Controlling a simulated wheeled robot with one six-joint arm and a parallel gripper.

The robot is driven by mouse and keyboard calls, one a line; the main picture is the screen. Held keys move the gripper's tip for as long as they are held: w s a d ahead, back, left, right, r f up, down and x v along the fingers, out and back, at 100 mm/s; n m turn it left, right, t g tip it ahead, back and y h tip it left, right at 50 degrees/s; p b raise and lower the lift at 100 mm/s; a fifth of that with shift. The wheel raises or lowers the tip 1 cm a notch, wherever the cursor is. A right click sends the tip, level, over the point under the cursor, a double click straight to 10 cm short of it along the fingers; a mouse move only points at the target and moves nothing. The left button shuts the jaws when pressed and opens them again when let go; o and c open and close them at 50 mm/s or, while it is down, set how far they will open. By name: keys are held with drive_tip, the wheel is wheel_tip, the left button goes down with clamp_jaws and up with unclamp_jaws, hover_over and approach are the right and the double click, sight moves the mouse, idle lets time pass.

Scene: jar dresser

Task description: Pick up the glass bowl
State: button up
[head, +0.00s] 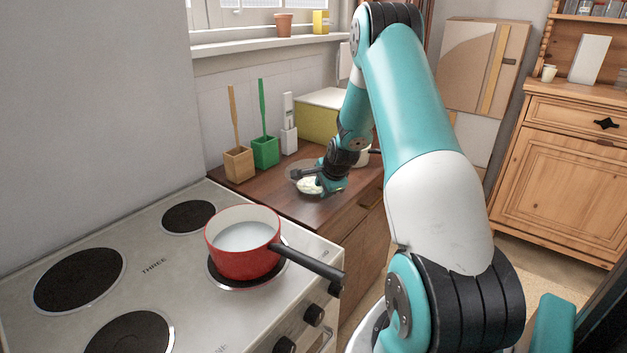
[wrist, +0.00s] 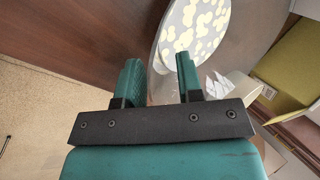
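The glass bowl (head: 298,174) stands on the brown wooden counter beyond the stove, clear with a pale, cream-coloured pattern inside. My gripper (head: 322,186) is low over the bowl's right side in the head view and hides part of it. In the wrist view the bowl (wrist: 197,28) lies ahead of and to the right of the fingertips. My gripper (wrist: 158,68) has its two green fingers spread apart, with the bowl's clear edge showing in the gap. I cannot tell whether either finger touches the glass.
A red pot (head: 243,257) of white liquid stands on the stove, its handle pointing right. A wooden holder (head: 239,163), a green holder (head: 265,151) and a yellow-green box (head: 318,120) stand behind the bowl. The counter's front edge is near my gripper.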

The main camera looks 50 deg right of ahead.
drive_tip(key=shift+x, duration=0.95)
drive_tip(key=shift+c, duration=0.5)
clamp_jaws()
drive_tip(key=shift+r, duration=0.1)
